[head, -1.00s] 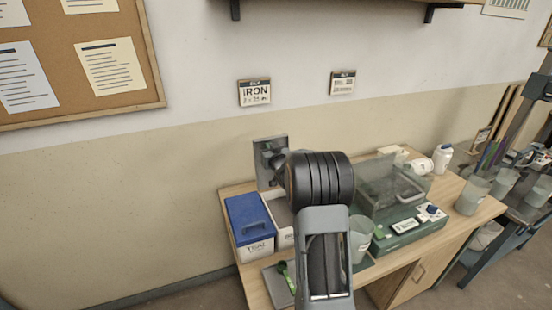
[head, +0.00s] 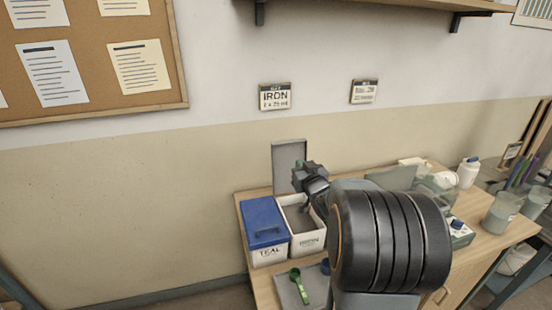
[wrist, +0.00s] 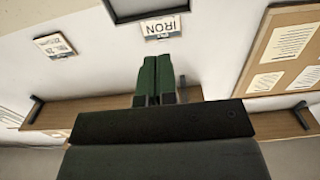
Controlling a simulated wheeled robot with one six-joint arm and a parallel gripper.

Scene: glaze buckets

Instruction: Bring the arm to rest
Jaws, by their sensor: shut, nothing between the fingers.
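My gripper (head: 299,164) is raised above the back of the bench in the head view, in front of an upright grey panel (head: 287,152). Its two green fingers (wrist: 156,62) are together and empty in the wrist view, which shows the wall upside down. My arm's large dark joint fills the lower right of the head view and hides part of the bench.
A blue-lidded TEAL bucket (head: 265,246) and an open IRON bucket (head: 308,244) stand side by side at the bench's left. A green scoop (head: 299,284) lies in front. Pale containers (head: 502,212) stand at right. A shelf (head: 385,5) overhangs the wall.

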